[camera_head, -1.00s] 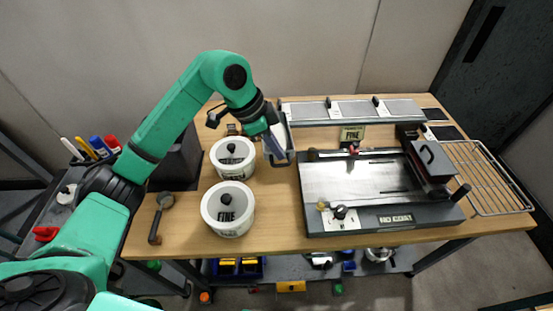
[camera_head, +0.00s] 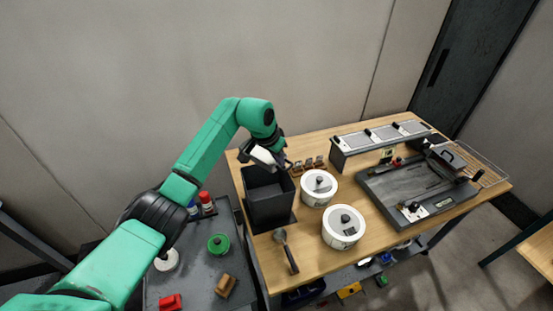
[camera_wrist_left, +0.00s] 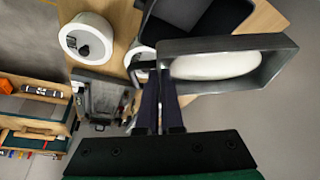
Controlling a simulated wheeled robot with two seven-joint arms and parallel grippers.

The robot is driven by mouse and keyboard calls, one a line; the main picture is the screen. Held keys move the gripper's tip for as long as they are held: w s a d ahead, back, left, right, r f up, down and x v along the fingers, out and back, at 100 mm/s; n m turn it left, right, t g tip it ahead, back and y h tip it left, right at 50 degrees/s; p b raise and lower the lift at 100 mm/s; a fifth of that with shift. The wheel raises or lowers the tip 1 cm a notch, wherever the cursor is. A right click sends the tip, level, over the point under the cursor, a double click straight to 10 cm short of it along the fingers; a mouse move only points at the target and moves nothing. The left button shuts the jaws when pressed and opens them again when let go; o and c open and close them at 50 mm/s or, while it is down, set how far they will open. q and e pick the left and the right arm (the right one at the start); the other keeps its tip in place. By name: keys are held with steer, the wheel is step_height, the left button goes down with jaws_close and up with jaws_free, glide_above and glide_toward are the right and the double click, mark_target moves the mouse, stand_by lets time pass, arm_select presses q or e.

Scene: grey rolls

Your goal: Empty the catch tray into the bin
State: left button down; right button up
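My left gripper (camera_wrist_left: 160,105) is shut on the near end of the catch tray (camera_wrist_left: 285,68), a grey rectangular tray with white material inside. In the head view the left gripper (camera_head: 270,150) and the pale tray (camera_head: 262,157) are at the rear edge of the bin, high over the bench's left end. The bin (camera_head: 269,211) is a tall, black, open-topped box. Its dark walls also show at the top of the left wrist view (camera_wrist_left: 185,12), beyond the tray. The tray is largely hidden by the gripper in the head view. My right gripper is not in view.
The roll machine (camera_head: 418,190) and a long rack (camera_head: 381,137) fill the right side. A grey side cart (camera_head: 196,270) holds small items.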

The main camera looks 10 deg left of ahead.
arm_select(q)
steer(key=shift+s+a, duration=0.1)
step_height(320, 180, down, 8)
steer(key=t+h+b, duration=0.7)
steer(key=t+b, duration=0.6)
steer(key=b, duration=1.3)
steer(key=shift+s+d+r+t, duration=0.2)
steer(key=shift+d+r+t, duration=0.05)
steer(key=shift+d+t, duration=0.1)
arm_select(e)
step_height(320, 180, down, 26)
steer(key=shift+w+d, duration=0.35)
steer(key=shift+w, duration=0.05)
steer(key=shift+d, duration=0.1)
